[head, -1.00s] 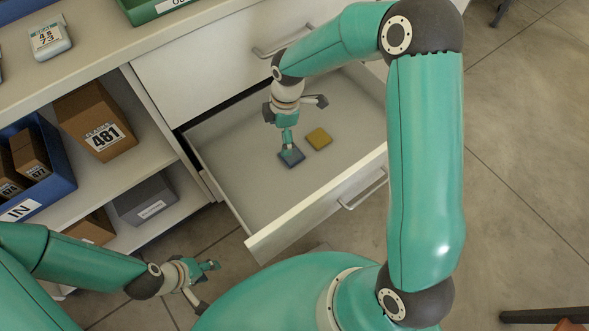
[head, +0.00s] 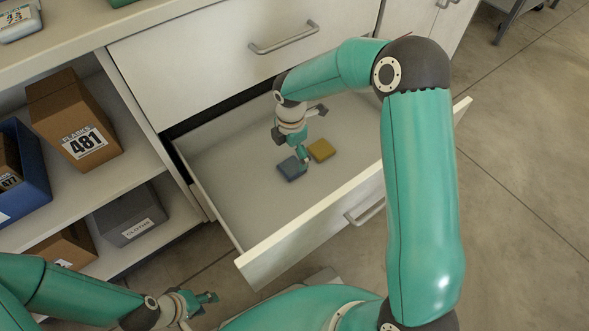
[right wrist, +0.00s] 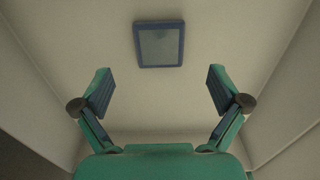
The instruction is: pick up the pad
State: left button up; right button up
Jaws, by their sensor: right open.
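A blue pad (head: 288,170) lies flat on the floor of the open drawer (head: 235,190). It shows in the right wrist view as a square with a dark blue rim and a greyer middle (right wrist: 159,46), beyond the fingertips at the top centre. My right gripper (head: 303,158) is inside the drawer near the blue pad, pointing down. Its fingers (right wrist: 160,92) are spread with nothing between them. My left gripper (head: 203,308) is at the bottom left, empty, outside the drawer, fingers apart.
The closed drawer above has a handle (head: 284,38). To the left, shelves hold a cardboard box marked 481 (head: 77,125), a grey box (head: 130,213) and a blue bin (head: 25,170).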

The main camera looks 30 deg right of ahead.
aim_at(292, 166)
jog(key=shift+w+d+f+b, duration=0.1)
jog(key=shift+f+b, duration=0.65)
jog(key=shift+f, duration=0.75)
jog(key=shift+w+d+f+b, duration=0.1)
jog(key=shift+f+b, duration=0.6)
jog(key=shift+f, duration=0.75)
jog(key=shift+s, duration=0.1)
jog(key=shift+c, duration=0.2)
jog(key=c, duration=0.9)
